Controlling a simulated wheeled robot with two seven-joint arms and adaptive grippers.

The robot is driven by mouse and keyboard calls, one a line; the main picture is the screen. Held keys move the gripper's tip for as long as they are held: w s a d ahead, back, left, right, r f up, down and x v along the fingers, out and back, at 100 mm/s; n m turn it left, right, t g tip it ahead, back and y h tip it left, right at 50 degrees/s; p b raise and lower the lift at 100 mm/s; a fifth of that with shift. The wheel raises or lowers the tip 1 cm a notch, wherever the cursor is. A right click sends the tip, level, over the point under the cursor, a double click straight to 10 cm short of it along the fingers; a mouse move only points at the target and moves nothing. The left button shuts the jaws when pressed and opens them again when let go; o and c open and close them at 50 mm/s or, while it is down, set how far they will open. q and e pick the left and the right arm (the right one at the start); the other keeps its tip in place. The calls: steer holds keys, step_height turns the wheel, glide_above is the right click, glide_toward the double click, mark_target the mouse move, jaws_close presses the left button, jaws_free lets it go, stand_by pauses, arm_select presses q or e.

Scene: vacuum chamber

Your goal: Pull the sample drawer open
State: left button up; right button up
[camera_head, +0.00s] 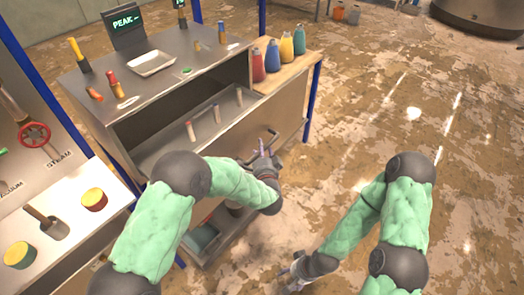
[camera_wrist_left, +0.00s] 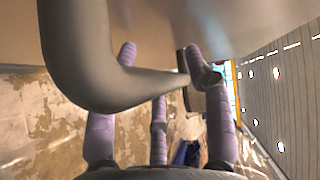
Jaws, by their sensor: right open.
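The sample drawer (camera_head: 222,122) is in the upper part of the grey cabinet in the head view. Its tray shows, with several short upright pegs (camera_head: 240,97) in it, so it stands at least partly open. My left gripper (camera_head: 262,150) is at the drawer's front, by the handle (camera_head: 273,137). In the left wrist view the grey bent handle (camera_wrist_left: 105,85) runs among my purple fingers (camera_wrist_left: 160,85); one finger crosses in front of its right end. I cannot tell how firmly they close on it. My right gripper (camera_head: 290,272) is open and empty, low over the floor.
A tray (camera_head: 152,63), a "PEAK" display (camera_head: 125,27) and small tools stand on the cabinet top. Several coloured bottles (camera_head: 272,55) stand on a side shelf. A lower drawer (camera_head: 215,245) is also out. A panel with a red valve wheel (camera_head: 34,134) is at left.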

arm_select(q)
steer(key=s+d+r, duration=0.1)
steer(key=s, duration=1)
steer(key=shift+s+d+r, duration=0.15)
steer(key=shift+s+r, duration=0.2)
steer(key=shift+s, duration=0.05)
